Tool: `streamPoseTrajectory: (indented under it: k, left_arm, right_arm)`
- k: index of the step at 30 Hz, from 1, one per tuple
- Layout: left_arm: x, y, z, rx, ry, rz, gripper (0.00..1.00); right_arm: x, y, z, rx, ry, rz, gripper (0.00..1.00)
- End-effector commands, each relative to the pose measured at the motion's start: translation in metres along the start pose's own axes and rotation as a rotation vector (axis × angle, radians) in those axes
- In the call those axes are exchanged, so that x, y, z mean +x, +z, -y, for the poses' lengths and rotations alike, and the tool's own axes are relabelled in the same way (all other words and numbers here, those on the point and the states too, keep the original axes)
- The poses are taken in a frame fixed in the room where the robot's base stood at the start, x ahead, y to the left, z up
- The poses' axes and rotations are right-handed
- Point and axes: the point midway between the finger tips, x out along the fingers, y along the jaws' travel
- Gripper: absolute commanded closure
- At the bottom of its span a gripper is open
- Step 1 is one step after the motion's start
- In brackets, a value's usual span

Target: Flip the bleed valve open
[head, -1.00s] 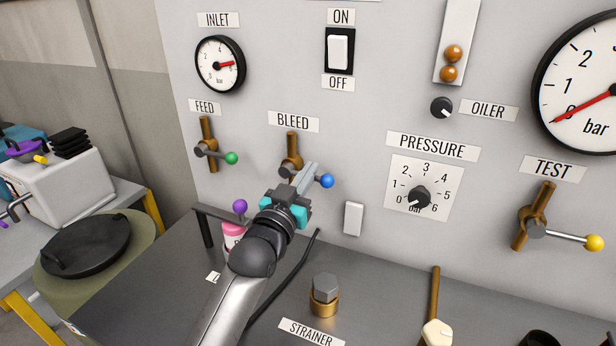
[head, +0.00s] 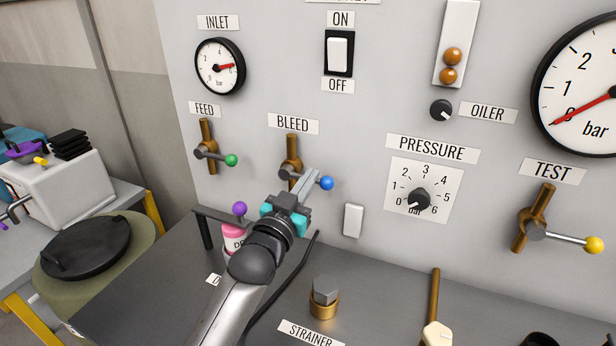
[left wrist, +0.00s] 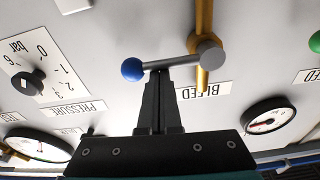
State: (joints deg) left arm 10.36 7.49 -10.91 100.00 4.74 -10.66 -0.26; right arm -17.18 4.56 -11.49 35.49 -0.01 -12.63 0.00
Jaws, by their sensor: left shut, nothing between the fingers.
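The bleed valve is a brass body (head: 291,172) on the grey panel under the BLEED label (head: 294,124). Its lever points right and slightly down to a blue ball (head: 326,183). My left gripper (head: 310,178) is shut and empty, just left of the ball, and its fingers cover much of the lever. In the left wrist view the shut fingertips (left wrist: 161,76) lie just below the lever between the blue ball (left wrist: 132,69) and the grey hub (left wrist: 209,55). I cannot tell whether they touch it. My right gripper is not in view.
The feed valve with a green ball (head: 231,160) is left of the bleed valve. A pink bottle (head: 233,236) and a purple ball (head: 239,208) are close left of my arm. A white rocker (head: 353,220) and the pressure knob (head: 419,200) are to the right.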

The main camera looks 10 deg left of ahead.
Motion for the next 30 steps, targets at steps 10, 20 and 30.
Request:
streamPoseTrajectory:
  k: [10, 20, 30]
  left_arm:
    - [-0.001, 0.005, -0.002, 0.076, 0.012, 0.002, 1.00]
    - [-0.003, 0.019, -0.002, 0.293, 0.043, 0.003, 1.00]
    - [-0.005, 0.039, 0.001, 0.614, 0.088, 0.003, 1.00]
  right_arm:
    - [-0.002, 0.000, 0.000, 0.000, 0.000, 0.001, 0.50]
    - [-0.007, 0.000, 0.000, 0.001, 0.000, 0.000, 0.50]
    - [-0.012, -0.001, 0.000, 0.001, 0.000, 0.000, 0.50]
